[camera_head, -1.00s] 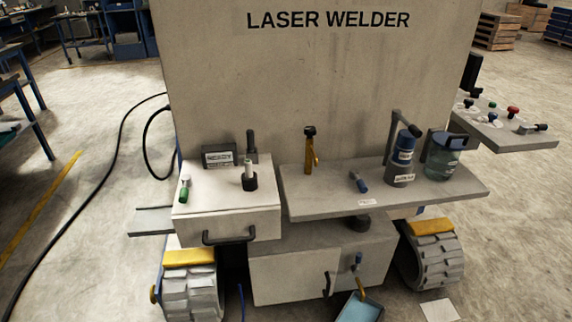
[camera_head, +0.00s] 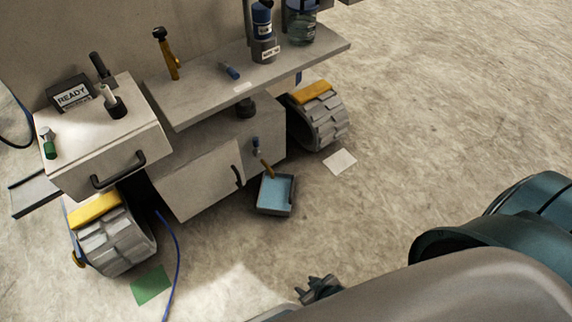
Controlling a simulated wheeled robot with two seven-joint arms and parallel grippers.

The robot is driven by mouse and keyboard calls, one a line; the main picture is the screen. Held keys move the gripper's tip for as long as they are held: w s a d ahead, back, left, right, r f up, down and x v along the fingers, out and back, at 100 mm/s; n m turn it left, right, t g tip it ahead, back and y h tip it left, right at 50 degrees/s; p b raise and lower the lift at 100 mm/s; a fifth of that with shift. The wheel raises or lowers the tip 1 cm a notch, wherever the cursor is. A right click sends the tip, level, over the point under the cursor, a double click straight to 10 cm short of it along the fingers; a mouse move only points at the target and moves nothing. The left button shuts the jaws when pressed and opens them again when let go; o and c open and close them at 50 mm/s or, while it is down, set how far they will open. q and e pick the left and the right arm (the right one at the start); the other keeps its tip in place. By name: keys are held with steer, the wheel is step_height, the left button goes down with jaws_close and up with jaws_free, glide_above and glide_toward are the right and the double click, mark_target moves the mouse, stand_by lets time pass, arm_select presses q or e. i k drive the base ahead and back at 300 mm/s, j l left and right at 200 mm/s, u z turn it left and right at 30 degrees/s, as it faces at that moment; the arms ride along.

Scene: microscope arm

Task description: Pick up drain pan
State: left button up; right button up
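The drain pan (camera_head: 275,207) is a small dark-rimmed tray with a light blue inside. It sits low in front of the cabinet under the welder, below a small brass spout. My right gripper (camera_head: 318,287) shows small and dark at the bottom middle, partly hidden by my own arm. It is apart from the pan, nearer to me and a little to the right. Its fingers are too small and covered to tell whether they are open. My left gripper is not in view.
The welder's shelf (camera_head: 190,107) overhangs behind the pan and carries bottles and a brass fitting. A drawer unit (camera_head: 110,150) and tracked wheels (camera_head: 120,240) stand left. A blue cable (camera_head: 174,260) and green sheet (camera_head: 151,285) lie on the floor.

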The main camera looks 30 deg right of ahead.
mark_target(275, 197)
steer(key=z, duration=0.75)
steer(key=i+l+u, duration=0.1)
steer(key=u, duration=0.25)
steer(key=l+u, duration=0.3)
steer(key=i+l+u, duration=0.15)
steer(key=l, duration=0.2)
steer(key=i+l+u, duration=0.15)
steer(key=l, duration=0.2)
steer(key=l+u, duration=0.15)
steer(key=l, duration=0.2)
steer(key=i+l, duration=0.1)
steer(key=l, duration=0.35)
steer(key=i+l, duration=0.1)
steer(key=l, duration=0.35)
steer(key=i+l, duration=0.1)
steer(key=l, duration=0.35)
steer(key=i+l+u, duration=0.1)
steer(key=l, duration=0.35)
